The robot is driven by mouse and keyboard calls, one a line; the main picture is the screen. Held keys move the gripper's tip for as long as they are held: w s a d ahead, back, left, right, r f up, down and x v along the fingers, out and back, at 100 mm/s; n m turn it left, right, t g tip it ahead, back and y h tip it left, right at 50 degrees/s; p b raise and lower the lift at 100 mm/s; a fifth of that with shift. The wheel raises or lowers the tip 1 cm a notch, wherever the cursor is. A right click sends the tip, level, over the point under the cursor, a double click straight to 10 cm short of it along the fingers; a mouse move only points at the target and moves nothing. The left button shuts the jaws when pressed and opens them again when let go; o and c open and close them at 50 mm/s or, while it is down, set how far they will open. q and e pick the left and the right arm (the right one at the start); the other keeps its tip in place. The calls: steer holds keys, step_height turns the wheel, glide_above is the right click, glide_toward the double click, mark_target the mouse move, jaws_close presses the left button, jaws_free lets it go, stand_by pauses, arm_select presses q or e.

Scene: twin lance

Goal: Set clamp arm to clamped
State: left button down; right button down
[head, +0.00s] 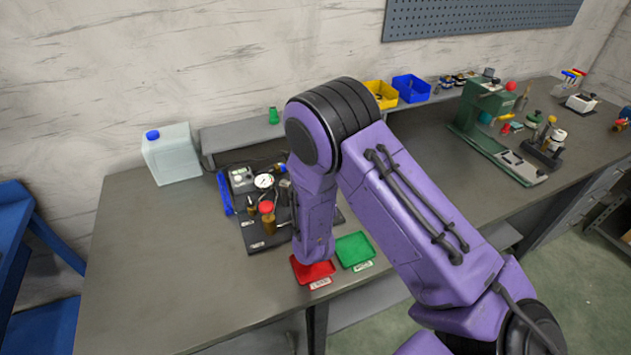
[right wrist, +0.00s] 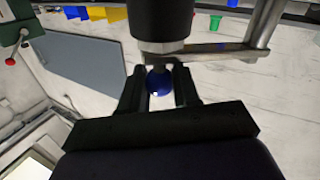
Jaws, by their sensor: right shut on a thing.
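In the right wrist view a blue ball knob (right wrist: 159,83) sits between the two dark fingers of my right gripper (right wrist: 160,92), which is shut on it. A metal bar (right wrist: 210,52), apparently the clamp arm, runs above the knob to a metal post (right wrist: 265,22) at right. A thick black cylinder (right wrist: 158,18) with a metal collar is just above the knob. In the head view my purple right arm reaches over the black fixture plate (head: 264,243) and hides much of it; the right gripper cannot be made out there. My left gripper is in neither view.
A red tray (head: 300,272) and a green tray (head: 354,250) lie at the front edge. A red-capped bottle (head: 267,220) and a round gauge (head: 264,181) are on the fixture. A white jug (head: 171,155) stands at back left. The bench's left front is clear.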

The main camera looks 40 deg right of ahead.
steer(key=c, duration=0.9)
jaws_free()
steer(key=shift+o, duration=0.2)
steer(key=shift+s+a+f, duration=0.1)
steer(key=shift+s+a, duration=0.1)
steer(key=b+v, duration=0.2)
steer(key=v, duration=0.8)
steer(key=shift+b, duration=0.4)
